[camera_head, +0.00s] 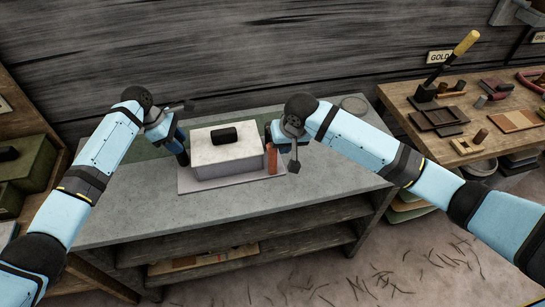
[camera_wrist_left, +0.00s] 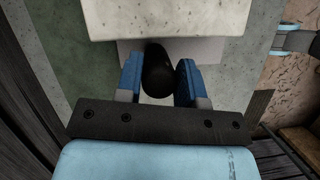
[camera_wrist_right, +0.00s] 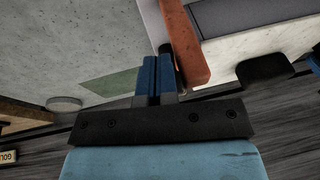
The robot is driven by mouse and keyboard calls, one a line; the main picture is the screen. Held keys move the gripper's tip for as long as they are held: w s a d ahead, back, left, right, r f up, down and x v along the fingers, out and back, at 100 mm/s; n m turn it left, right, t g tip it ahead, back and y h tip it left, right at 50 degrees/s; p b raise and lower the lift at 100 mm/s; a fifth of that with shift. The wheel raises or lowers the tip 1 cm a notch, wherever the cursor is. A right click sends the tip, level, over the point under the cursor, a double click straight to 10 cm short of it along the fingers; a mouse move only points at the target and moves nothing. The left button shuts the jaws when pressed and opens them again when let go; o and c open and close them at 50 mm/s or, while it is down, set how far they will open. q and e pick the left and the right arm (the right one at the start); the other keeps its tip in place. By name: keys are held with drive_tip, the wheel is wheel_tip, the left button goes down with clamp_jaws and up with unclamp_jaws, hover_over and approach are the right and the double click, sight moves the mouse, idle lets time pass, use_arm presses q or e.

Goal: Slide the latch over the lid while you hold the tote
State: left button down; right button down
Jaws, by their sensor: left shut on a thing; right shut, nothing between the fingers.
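The tote (camera_head: 228,169) is a pale grey box on a flat base board, with a whitish lid (camera_head: 213,152) closed on top and a black knob on the lid. The latch (camera_head: 271,159) is an orange-brown upright bar at the tote's right side; it also shows in the right wrist view (camera_wrist_right: 185,45). My left gripper (camera_wrist_left: 158,80) is shut on a black handle (camera_wrist_left: 158,66) at the tote's left side. My right gripper (camera_wrist_right: 158,75) is shut and empty, its fingertips close beside the latch. I cannot tell whether they touch it.
A wooden table (camera_head: 480,130) with tools and blocks stands at the right. Dark green boxes (camera_head: 25,165) sit on a shelf at the left. A plank wall rises behind.

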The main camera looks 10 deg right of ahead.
use_arm(q)
drive_tip(key=shift+f, duration=0.15)
use_arm(e)
drive_tip(key=a, duration=0.4)
drive_tip(key=shift+a, duration=0.35)
drive_tip(key=shift+d+r, duration=0.1)
idle(0.4)
drive_tip(key=shift+d+r, duration=0.2)
drive_tip(key=shift+r, duration=0.95)
drive_tip(key=shift+d+r, duration=0.15)
drive_tip(key=shift+r, duration=0.95)
drive_tip(key=shift+d+r, duration=0.2)
drive_tip(key=shift+r, duration=0.95)
use_arm(q)
drive_tip(key=c, duration=0.7)
unclamp_jaws()
drive_tip(key=shift+o, duration=0.2)
